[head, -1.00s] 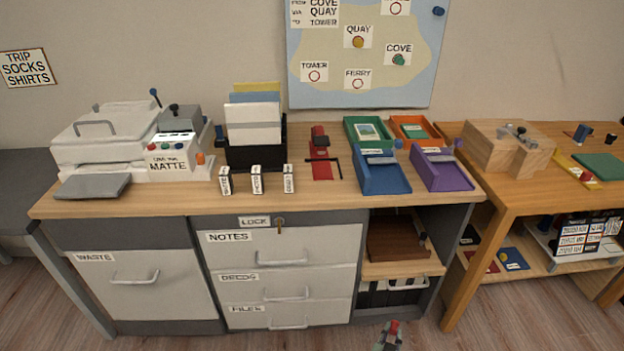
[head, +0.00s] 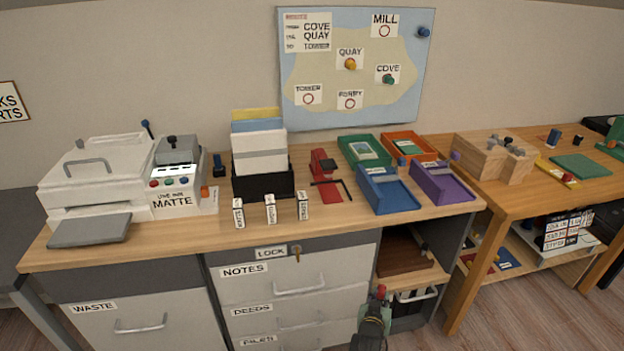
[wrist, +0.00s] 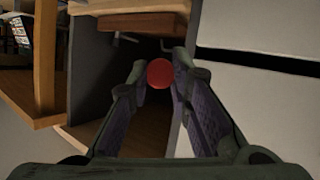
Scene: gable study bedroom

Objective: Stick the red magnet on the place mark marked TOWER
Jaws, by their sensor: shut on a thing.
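My gripper (head: 376,300) is low in front of the desk in the head view, before the open shelf bay. It is shut on the red magnet (head: 381,290), which also shows as a red disc between the fingertips in the wrist view (wrist: 160,73). The map board (head: 430,75) hangs on the wall above the desk. The TOWER place mark (head: 308,98) is a white card with an empty red ring at the board's lower left. A yellow magnet (head: 350,64) sits on QUAY and a green magnet (head: 388,79) on COVE.
A blue magnet (head: 424,32) is at the board's upper right. The MILL (head: 384,31) and FERRY (head: 350,103) rings are empty. Below the board stand a paper holder (head: 262,182), a red stapler-like tool (head: 322,165) and coloured trays (head: 390,192). The printer (head: 105,180) is at left.

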